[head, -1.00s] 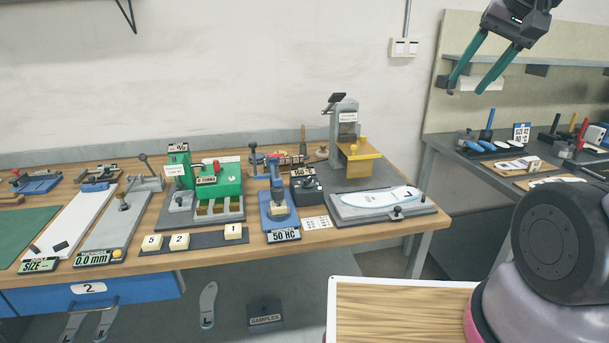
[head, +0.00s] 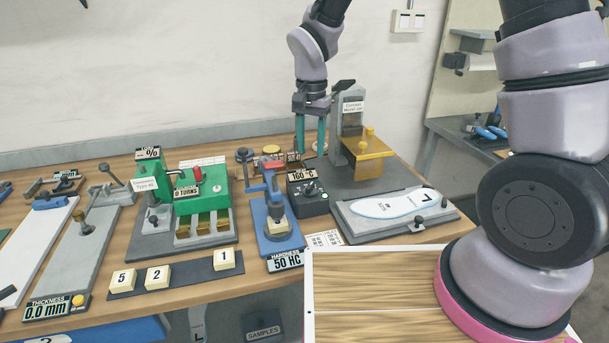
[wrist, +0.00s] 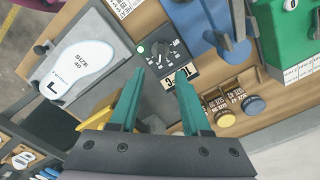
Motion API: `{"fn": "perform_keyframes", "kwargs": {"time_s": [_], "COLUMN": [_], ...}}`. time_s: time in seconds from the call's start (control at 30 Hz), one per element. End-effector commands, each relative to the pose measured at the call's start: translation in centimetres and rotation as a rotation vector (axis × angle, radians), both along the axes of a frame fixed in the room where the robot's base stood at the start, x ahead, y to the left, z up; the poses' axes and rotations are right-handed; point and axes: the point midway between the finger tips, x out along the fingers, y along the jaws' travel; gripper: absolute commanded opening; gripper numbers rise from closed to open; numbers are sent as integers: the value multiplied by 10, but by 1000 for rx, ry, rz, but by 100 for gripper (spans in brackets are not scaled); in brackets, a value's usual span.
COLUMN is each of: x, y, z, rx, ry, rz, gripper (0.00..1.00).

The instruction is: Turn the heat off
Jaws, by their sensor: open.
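The heat control is a black box (head: 308,196) with a dial knob and a display plate (head: 302,175) reading 160 °C. It stands on the wooden bench between the blue hardness tester and the insole plate. In the wrist view the black box (wrist: 160,42) shows its knob (wrist: 158,48) and a small lit green spot at its left edge. My gripper (head: 310,150) has teal fingers, open and empty, pointing down behind the control box. In the wrist view the open gripper (wrist: 158,78) has its fingertips short of the knob; one overlaps the display plate.
A blue hardness tester (head: 279,244) stands left of the box. A grey press with a yellow bracket (head: 370,150) stands close to the right of my gripper. A white insole (head: 395,205) lies on a grey plate. A green machine (head: 205,187) is further left.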

Motion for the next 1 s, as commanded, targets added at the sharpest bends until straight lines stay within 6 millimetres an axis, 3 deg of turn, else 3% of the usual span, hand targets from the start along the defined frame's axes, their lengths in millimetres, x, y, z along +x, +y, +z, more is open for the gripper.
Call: {"fn": "perform_keyframes", "kwargs": {"time_s": [0.17, 0.6, 1.0], "x": [-1, -1, 0], "y": [1, 0, 1], "z": [-19, -95, -108], "rx": [-3, -2, 1], "ry": [3, 3, -1], "rz": [1, 1, 1], "gripper": [48, 48, 48]}}
